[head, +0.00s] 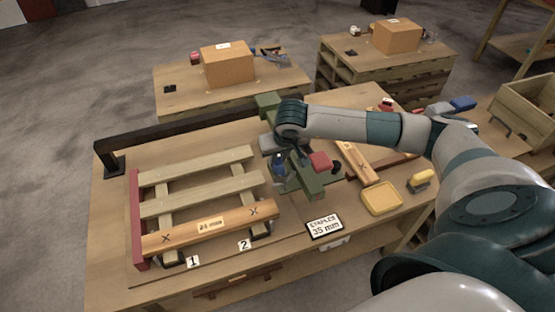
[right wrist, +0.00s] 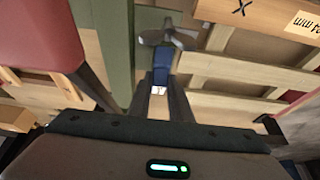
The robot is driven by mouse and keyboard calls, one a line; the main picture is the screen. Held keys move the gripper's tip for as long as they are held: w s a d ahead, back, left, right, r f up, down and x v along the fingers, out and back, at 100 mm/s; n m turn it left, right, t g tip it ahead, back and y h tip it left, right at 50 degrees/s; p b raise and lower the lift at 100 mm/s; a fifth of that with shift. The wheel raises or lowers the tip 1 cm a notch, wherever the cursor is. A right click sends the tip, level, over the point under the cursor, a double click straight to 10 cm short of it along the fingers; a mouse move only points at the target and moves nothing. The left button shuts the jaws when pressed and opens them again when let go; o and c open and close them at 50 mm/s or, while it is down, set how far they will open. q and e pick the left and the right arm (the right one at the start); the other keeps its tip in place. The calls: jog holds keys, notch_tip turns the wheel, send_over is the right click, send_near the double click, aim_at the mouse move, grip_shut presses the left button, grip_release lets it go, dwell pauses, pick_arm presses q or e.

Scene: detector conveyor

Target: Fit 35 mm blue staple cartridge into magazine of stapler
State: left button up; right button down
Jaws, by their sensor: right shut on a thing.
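My right gripper (head: 279,158) is over the middle of the table beside a green stand (head: 304,176). It is shut on a small blue piece, which looks like the blue staple cartridge (head: 279,168). In the right wrist view the blue piece (right wrist: 162,63) sits between my fingertips (right wrist: 163,92), with a small white patch at its near end. A grey metal part (right wrist: 166,38) shows just beyond it; whether they touch is unclear. I cannot make out the stapler or its magazine for certain. My left gripper is not in view.
A slatted wooden frame (head: 203,186) lies left of my gripper. A red block (head: 320,162) is on the right of the green stand. A "STAPLES 35 mm" sign (head: 325,227) and a yellow tray (head: 382,198) are nearer the front edge. A black bar (head: 190,128) runs along the back.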

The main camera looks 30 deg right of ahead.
aim_at(278, 159)
jog(key=shift+w+r+b, duration=0.1)
jog(key=shift+r+b, duration=0.25)
jog(key=shift+r, duration=0.25)
notch_tip(278, 159, up, 8)
jog(key=b, duration=0.3)
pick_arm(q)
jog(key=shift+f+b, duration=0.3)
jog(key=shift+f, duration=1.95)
pick_arm(e)
jog(key=shift+r, duration=0.35)
pick_arm(q)
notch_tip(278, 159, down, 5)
jog(key=b, duration=0.5)
pick_arm(e)
jog(key=s+a+f+n+y, duration=0.1)
jog(key=s+a+f+n, duration=0.1)
jog(key=a, duration=1.3)
jog(key=shift+s+a+n, duration=0.3)
jog(key=shift+s+n, duration=0.1)
jog(key=shift+s, duration=0.15)
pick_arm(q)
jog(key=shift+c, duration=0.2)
